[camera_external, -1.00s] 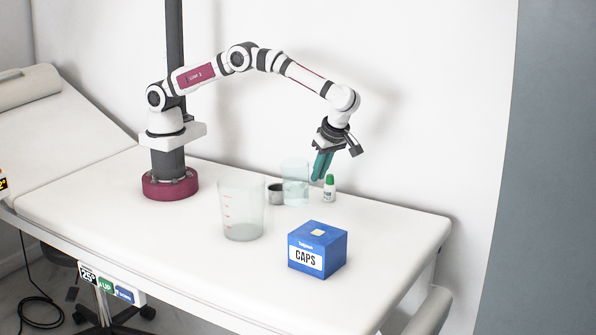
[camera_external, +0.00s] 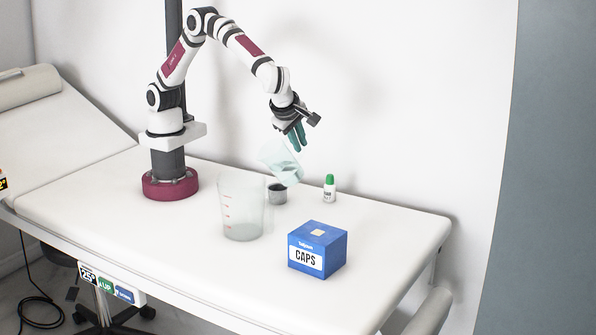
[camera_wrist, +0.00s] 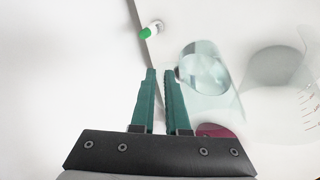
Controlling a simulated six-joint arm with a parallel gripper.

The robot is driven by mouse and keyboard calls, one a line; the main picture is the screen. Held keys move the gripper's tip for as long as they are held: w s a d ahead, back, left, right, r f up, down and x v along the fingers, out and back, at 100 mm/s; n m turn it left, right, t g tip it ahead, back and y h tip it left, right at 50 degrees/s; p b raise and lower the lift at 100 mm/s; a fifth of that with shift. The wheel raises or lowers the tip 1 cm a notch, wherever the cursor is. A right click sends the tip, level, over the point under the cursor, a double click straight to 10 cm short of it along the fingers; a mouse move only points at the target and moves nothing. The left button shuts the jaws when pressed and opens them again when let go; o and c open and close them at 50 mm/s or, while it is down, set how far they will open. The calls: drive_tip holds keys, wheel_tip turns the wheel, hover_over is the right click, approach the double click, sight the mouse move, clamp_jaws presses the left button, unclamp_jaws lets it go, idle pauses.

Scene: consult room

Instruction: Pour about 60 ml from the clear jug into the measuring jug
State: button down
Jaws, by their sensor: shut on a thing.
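The clear jug (camera_external: 278,161) hangs above the table, tilted with its mouth to the upper left and clear liquid towards its lower right end. My gripper (camera_external: 299,138) is shut on it at its upper right side. In the wrist view the jug (camera_wrist: 204,72) lies just right of my teal fingers (camera_wrist: 160,75); the exact contact is hard to see. The measuring jug (camera_external: 241,205), translucent with red marks, stands upright on the table, lower and to the left of the clear jug. No stream shows between them. Whether the measuring jug holds liquid, I cannot tell.
A small dark metal cup (camera_external: 277,194) stands below the clear jug, right of the measuring jug. A green-capped white bottle (camera_external: 329,189) stands further right. A blue CAPS box (camera_external: 317,250) stands in front. The right end of the white couch top (camera_external: 400,228) is clear.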

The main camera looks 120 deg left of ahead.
sight(283, 141)
drive_tip(key=shift+s+d+r+y, duration=0.25)
drive_tip(key=shift+d+r+y, duration=0.15)
drive_tip(key=shift+r, duration=0.25)
drive_tip(key=shift+s+d+t+y, duration=0.3)
drive_tip(key=shift+d+t+y, duration=0.2)
drive_tip(key=shift+y, duration=0.2)
drive_tip(key=shift+s+d+r+n+t+y, duration=0.25)
drive_tip(key=shift+d+r+n+t+y, duration=0.2)
drive_tip(key=shift+r+y, duration=0.25)
drive_tip(key=shift+s+d+f+n+y, duration=0.1)
drive_tip(key=shift+s+d+n+y, duration=0.3)
drive_tip(key=shift+y, duration=0.4)
drive_tip(key=shift+s+d+r+t+y, duration=0.35)
drive_tip(key=shift+d+r+t+y, duration=0.15)
drive_tip(key=shift+d+y, duration=0.2)
idle(1.0)
drive_tip(key=a+h, duration=0.1)
drive_tip(key=w+a+f+g+h, duration=0.1)
drive_tip(key=a+m+h, duration=0.1)
drive_tip(key=shift+w+f+g+h, duration=0.25)
drive_tip(key=shift+w+f+h, duration=0.05)
drive_tip(key=shift+w+h, duration=0.1)
drive_tip(key=shift+w+a+f+g+h, duration=0.2)
drive_tip(key=shift+f+g+h, duration=0.1)
drive_tip(key=shift+f+h, duration=0.1)
